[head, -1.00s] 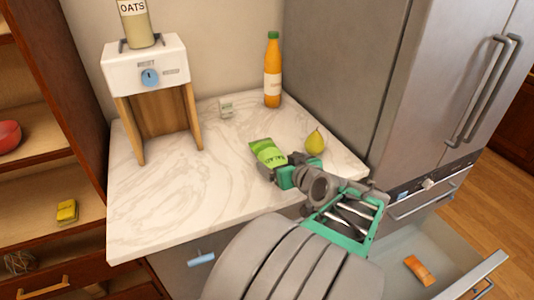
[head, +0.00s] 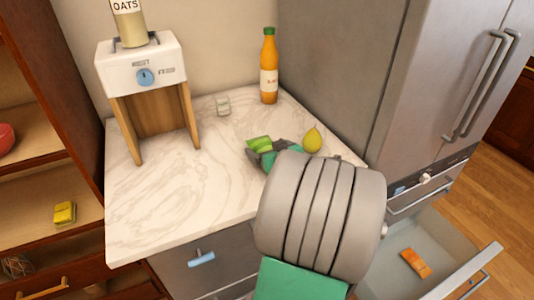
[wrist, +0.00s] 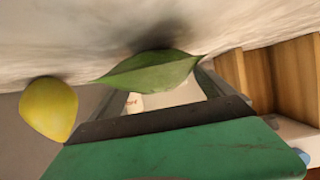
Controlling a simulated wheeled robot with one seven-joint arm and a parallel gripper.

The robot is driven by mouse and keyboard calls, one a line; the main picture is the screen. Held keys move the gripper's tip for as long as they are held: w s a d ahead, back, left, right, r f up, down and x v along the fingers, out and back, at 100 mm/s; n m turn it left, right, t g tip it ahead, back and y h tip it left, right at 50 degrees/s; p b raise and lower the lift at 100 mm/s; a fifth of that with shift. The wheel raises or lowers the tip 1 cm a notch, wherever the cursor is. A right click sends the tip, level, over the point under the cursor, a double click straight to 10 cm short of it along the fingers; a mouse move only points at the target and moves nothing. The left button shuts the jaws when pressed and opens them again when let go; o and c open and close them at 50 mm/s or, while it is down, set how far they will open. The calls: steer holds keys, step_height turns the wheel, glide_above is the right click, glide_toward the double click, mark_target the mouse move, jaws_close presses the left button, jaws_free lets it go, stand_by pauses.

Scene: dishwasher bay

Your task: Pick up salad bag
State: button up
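The green salad bag (head: 259,143) is on the marble counter, left of a pear. My gripper (head: 268,156) is right at the bag and hides its lower part in the head view. In the wrist view the bag (wrist: 152,72) shows nearly edge-on, as a thin green shape with a dark shadow on the counter behind it. My gripper's fingers (wrist: 155,95) stand apart, one near each pointed end of the bag. I cannot tell whether they press on it or whether it is clear of the counter.
The pear (head: 312,139) stands close to the right of my gripper; it also shows in the wrist view (wrist: 48,108). An orange bottle (head: 269,70) and a small white box (head: 223,105) stand behind. A dispenser (head: 140,65) is at left. An open drawer (head: 445,235) is at lower right.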

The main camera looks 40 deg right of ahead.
steer(key=c, duration=1.6)
